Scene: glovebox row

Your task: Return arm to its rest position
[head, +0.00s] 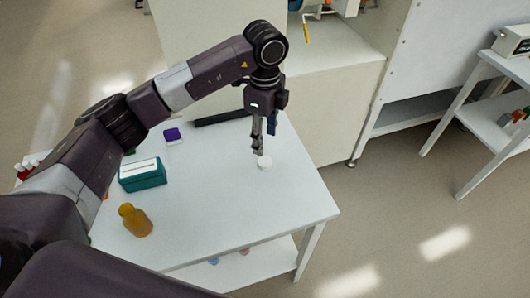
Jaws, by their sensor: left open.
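My left arm reaches in from the left over a white table. My left gripper (262,143) points down, open, above the right part of the table. My right gripper is not in view.
On the white table (215,215) stand an amber bottle (135,221), a teal box (143,175), a purple-topped box (172,135) and a dark bar (221,118). A white cabinet (335,100) stands behind. The table's front right is clear. A side table (490,130) is at right.

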